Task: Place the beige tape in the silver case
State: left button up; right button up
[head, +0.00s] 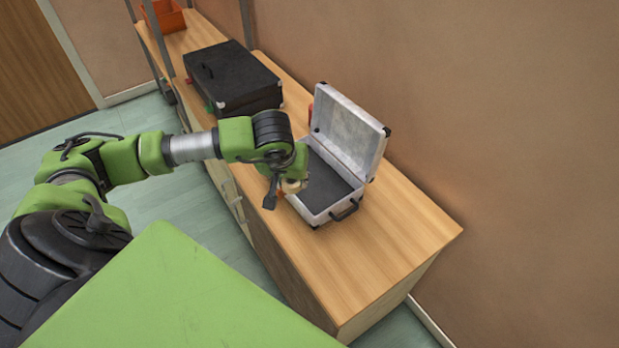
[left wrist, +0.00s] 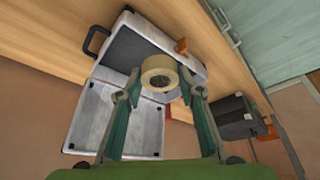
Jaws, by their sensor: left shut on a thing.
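The beige tape (left wrist: 160,66) is a round roll held between the fingertips of my left gripper (left wrist: 160,82). In the head view the left gripper (head: 284,188) is at the near left edge of the silver case, and the tape (head: 293,186) shows only partly below it. The silver case (head: 323,217) stands open on the wooden cabinet, its lid raised on the wall side and its dark floor bare where visible. In the left wrist view the case (left wrist: 150,32) lies behind the tape. My right gripper is not in view.
A closed black case (head: 235,75) lies further along the wooden cabinet top (head: 385,245). An orange bin (head: 165,16) stands at the far end. A red object (head: 311,113) is behind the silver case. The cabinet's near right end is clear.

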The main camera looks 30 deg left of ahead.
pick_arm(q)
jog(key=shift+w+a+f, duration=0.25)
jog(key=shift+a+f, duration=0.05)
jog(key=b, duration=0.4)
send_near(312, 178)
jog(key=b, duration=0.1)
jog(key=f+b, duration=0.1)
jog(key=b, duration=0.1)
jog(key=shift+w+a+f, duration=0.1)
jog(key=shift+w+a, duration=0.15)
jog(key=shift+a, duration=0.05)
jog(key=shift+w+a+f+b, duration=0.15)
jog(key=shift+w+f+b, duration=0.1)
jog(key=shift+w+b, duration=0.1)
jog(key=shift+w+f+b, duration=0.25)
jog(key=shift+f+b, duration=0.2)
notch_tip(312, 178, down, 3)
jog(key=shift+w+r+b, duration=0.1)
jog(key=shift+b, duration=0.75)
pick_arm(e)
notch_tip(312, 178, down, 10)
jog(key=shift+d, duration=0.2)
